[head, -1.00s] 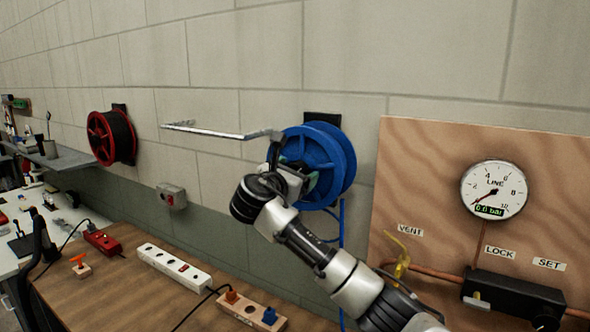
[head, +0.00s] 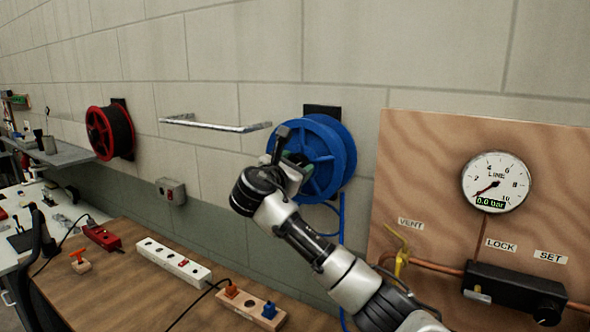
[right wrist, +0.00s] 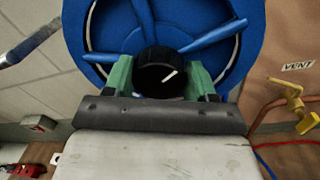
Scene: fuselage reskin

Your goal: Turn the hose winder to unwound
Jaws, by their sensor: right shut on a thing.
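The hose winder is a blue spoked reel (head: 338,160) on the wall in the middle of the head view, with a blue hose hanging below it. In the right wrist view the blue reel (right wrist: 215,25) fills the top. My right gripper (right wrist: 160,80) has its green fingers shut on a round black knob (right wrist: 158,62) in front of the reel's spokes, with a pale mark on it. In the head view my right gripper (head: 287,160) is at the reel's left front and hides part of it. My left gripper is not in view.
A metal rail (head: 215,125) juts from the wall left of the reel. A red reel (head: 110,132) hangs further left. A wooden panel with a gauge (head: 495,182) and yellow vent valve (head: 402,255) is on the right. A bench with power strips (head: 172,262) lies below.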

